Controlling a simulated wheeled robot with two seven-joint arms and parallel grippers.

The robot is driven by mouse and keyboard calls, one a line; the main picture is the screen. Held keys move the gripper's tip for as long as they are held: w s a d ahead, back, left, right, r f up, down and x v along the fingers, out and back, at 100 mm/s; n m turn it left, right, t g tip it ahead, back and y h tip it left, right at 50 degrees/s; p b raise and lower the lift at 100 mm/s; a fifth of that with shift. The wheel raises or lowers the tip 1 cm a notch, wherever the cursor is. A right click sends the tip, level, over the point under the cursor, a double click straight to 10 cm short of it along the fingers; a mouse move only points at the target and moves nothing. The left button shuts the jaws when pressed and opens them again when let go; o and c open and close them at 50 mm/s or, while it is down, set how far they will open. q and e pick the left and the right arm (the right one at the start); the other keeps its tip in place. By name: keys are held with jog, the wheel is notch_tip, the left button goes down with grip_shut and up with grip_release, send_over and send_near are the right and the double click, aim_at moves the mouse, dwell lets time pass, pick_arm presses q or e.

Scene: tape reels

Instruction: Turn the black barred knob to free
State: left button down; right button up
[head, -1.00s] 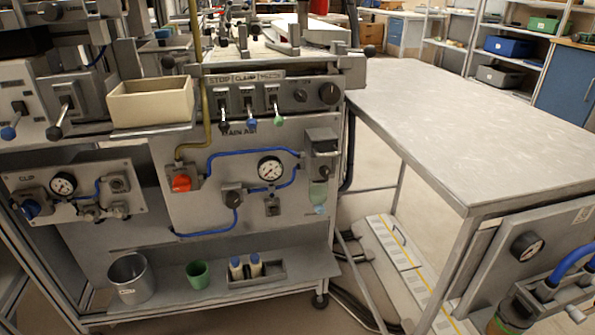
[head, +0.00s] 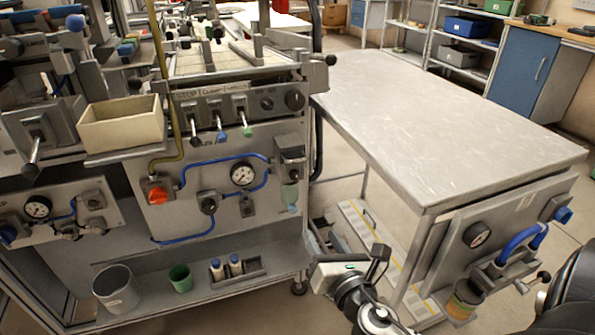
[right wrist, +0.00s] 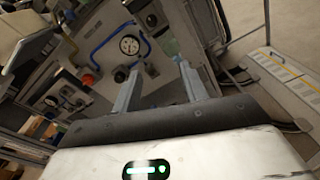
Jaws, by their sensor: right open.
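Several black knobs show, and I cannot tell for certain which is the barred one. One black knob (head: 208,202) sits on the blue-piped panel, left of the round gauge (head: 243,174). A larger dark round knob (head: 294,100) is at the right end of the switch strip, beside a smaller one (head: 266,103). My right gripper (head: 340,272) is in front of the cart's lower right side, apart from the panel. In the right wrist view its two fingers (right wrist: 160,85) are spread and empty, pointing toward the panel. My left gripper is out of view.
A cream bin (head: 121,125) sits on a ledge at left. A grey bucket (head: 115,290) and a green cup (head: 180,278) stand on the lower shelf. A bare metal table (head: 440,120) is at right. An orange knob (head: 157,190) is on the panel.

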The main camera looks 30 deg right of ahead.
notch_tip(320, 180, up, 2)
jog(key=n, duration=0.4)
jog(key=t+p, duration=0.1)
send_near(297, 180)
jog(key=x, duration=0.9)
jog(key=shift+a, duration=0.1)
grip_shut()
